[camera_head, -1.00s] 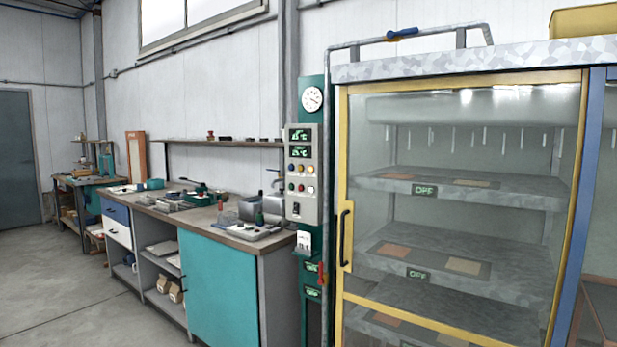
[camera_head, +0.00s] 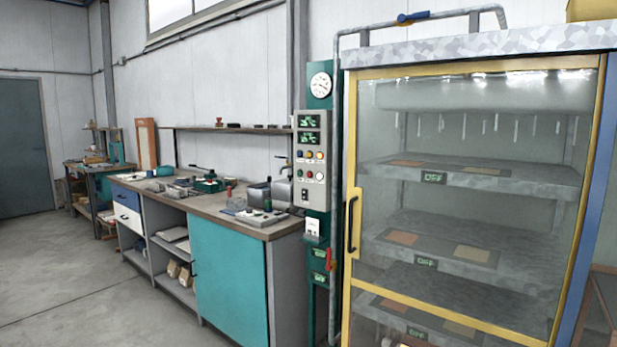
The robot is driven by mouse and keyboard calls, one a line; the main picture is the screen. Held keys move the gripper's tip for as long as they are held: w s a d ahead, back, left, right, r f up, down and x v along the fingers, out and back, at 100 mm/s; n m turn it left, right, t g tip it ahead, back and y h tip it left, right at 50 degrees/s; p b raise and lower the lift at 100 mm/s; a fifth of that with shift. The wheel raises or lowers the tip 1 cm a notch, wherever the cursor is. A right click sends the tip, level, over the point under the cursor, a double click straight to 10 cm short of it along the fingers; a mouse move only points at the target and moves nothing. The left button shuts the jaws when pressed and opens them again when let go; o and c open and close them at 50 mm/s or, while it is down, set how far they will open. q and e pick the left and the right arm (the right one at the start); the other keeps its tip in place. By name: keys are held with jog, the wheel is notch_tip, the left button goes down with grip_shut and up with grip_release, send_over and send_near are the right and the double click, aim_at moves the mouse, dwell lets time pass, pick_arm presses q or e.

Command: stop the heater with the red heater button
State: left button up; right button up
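A grey control panel (camera_head: 311,160) is mounted on a green post (camera_head: 319,97) to the left of the glass cabinet. It has two small green-lit displays at the top and two rows of small coloured buttons below. A small red button (camera_head: 309,174) appears in the lower row, but any label on it is too small to read. Neither of my grippers shows in the head view, and nothing touches the panel.
The cabinet (camera_head: 351,110) has a closed yellow-framed glass door with a dark handle and shelves with several "OFF" displays. A workbench (camera_head: 227,280) with tools stands left of the panel. A red lever (camera_head: 329,259) is on the post below. The floor (camera_head: 75,265) at left is clear.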

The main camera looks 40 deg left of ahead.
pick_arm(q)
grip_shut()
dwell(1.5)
